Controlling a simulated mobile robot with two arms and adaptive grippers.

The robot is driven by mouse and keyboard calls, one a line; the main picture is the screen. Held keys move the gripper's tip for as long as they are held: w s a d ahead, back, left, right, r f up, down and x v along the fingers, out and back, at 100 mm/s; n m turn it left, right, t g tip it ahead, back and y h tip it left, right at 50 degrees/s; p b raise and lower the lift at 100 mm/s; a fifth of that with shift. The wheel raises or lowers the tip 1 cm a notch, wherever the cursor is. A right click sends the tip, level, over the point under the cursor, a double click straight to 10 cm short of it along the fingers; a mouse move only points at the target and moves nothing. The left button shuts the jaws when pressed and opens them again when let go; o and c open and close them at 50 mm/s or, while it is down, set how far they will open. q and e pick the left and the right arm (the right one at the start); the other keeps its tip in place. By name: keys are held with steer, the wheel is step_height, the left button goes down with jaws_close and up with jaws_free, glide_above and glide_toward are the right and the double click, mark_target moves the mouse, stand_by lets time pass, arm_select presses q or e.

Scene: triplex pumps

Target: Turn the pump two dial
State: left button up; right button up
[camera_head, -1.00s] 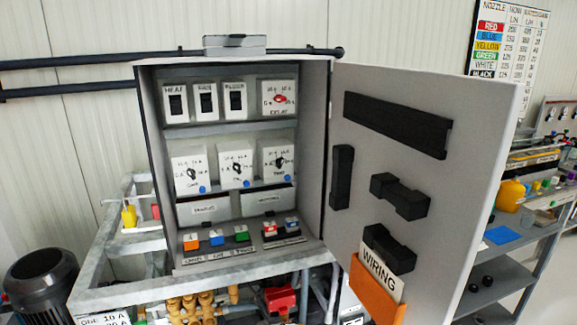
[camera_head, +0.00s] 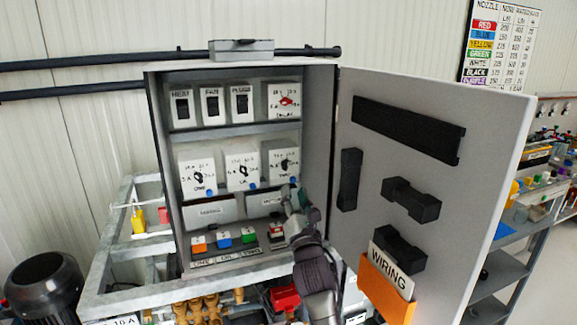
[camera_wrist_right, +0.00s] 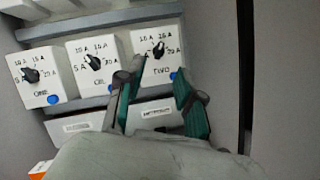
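The pump two dial (camera_head: 284,163) is a black knob on a white box, rightmost in the middle row inside the open cabinet. The right wrist view shows the dial (camera_wrist_right: 159,50) with amp marks around it and the label TWO below. My right gripper (camera_head: 296,194) is inside the cabinet, just below and in front of that box. In the wrist view the right gripper (camera_wrist_right: 158,76) has its two green-padded fingers apart, with nothing between them. The fingertips are below the dial and do not appear to touch it. My left gripper is not in view.
The dials marked ONE (camera_wrist_right: 31,75) and a middle one (camera_wrist_right: 94,62) sit to the left. Blue buttons are on the boxes. Switches (camera_head: 211,103) are above, coloured buttons (camera_head: 223,238) below. The open cabinet door (camera_head: 440,110) stands at the right, close to my arm.

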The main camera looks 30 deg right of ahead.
mark_target(287, 165)
steer(key=p+x, duration=0.2)
steer(key=x, duration=0.7)
steer(key=shift+w+d+r+p, duration=0.1)
steer(key=shift+w+d+p, duration=0.1)
steer(key=shift+p, duration=0.15)
steer(key=shift+a, duration=0.1)
steer(key=shift+c, duration=0.3)
jaws_close()
